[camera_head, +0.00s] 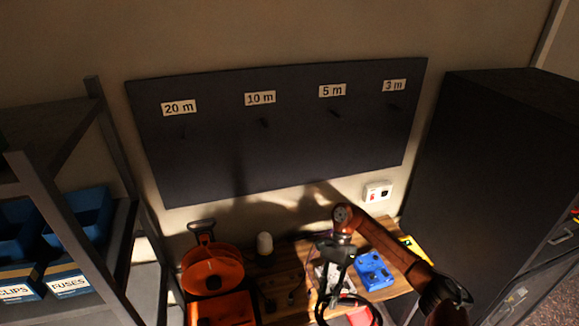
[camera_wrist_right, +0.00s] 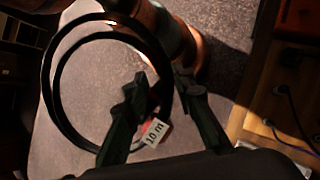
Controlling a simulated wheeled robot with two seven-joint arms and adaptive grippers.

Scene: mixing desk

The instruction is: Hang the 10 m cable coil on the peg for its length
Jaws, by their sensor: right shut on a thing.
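The black cable coil (camera_head: 321,308) hangs from my right gripper (camera_head: 335,262), low over the front of the desk. In the right wrist view the coil (camera_wrist_right: 48,88) is a loop of a few turns with a white "10 m" tag (camera_wrist_right: 156,132). The right gripper (camera_wrist_right: 160,90) is shut on the coil; the exact contact is hard to see. A dark wall board (camera_head: 215,165) bears the labels 20 m, 10 m, 5 m and 3 m, each above a peg. The 10 m peg (camera_head: 264,122) is bare, up and left of the gripper. My left gripper is out of view.
The wooden desk (camera_head: 298,255) holds an orange reel (camera_head: 212,270), a white cylinder (camera_head: 264,243) and a blue device (camera_head: 373,270). A shelf with blue bins (camera_head: 80,215) stands left, a dark cabinet (camera_head: 470,150) right. The space before the board is clear.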

